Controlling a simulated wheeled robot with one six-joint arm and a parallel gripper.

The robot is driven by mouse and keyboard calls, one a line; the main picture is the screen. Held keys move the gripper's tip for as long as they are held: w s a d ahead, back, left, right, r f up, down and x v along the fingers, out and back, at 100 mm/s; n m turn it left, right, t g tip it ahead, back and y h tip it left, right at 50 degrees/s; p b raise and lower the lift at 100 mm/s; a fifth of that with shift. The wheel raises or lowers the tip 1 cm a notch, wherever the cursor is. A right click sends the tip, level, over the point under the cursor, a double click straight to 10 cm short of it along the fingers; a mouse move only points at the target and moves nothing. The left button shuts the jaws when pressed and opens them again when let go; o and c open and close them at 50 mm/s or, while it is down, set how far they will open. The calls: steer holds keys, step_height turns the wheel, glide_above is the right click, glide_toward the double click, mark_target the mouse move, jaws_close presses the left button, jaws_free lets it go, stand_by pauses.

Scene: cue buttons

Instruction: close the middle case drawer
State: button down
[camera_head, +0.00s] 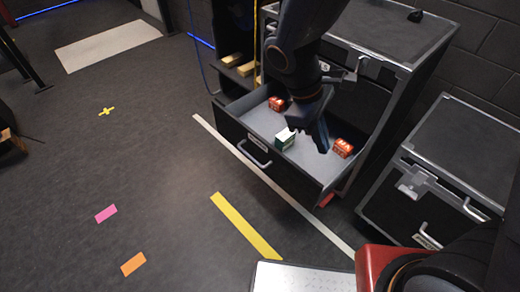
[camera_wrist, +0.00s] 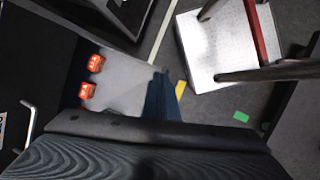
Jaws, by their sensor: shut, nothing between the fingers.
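A black case (camera_head: 385,38) with metal edges stands at the top right of the head view. One of its drawers (camera_head: 232,108) is pulled well out, with a grey interior and a silver handle (camera_head: 254,153) on its black front. My gripper (camera_head: 322,145) is shut and empty, pointing down over the drawer's right half. Whether it touches the drawer is unclear.
A second black case (camera_head: 450,165) with a latch stands to the right. A shelf with yellow blocks (camera_head: 232,60) is beside the drawer's left end. The dark floor in front of the drawer is open, marked with white and yellow tape (camera_head: 245,225).

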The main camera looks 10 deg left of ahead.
steer(key=a+f+n+t+b, duration=0.1)
steer(key=a+f+n+t, duration=0.2)
steer(key=a+n, duration=0.35)
steer(key=a+f+n+t+h+b, duration=0.15)
steer(key=a+f+n, duration=0.25)
steer(key=a, duration=0.5)
steer(key=a+f+n+t+b, duration=0.1)
steer(key=a+f+n+t, duration=0.2)
steer(key=a+n, duration=0.35)
steer(key=m, duration=0.2)
glide_toward(267, 148)
step_height(267, 148, down, 4)
steer(key=w+d, duration=0.2)
steer(key=shift+w+d+r, duration=0.15)
steer(key=shift+w+d, duration=0.25)
steer(key=shift+w, duration=0.05)
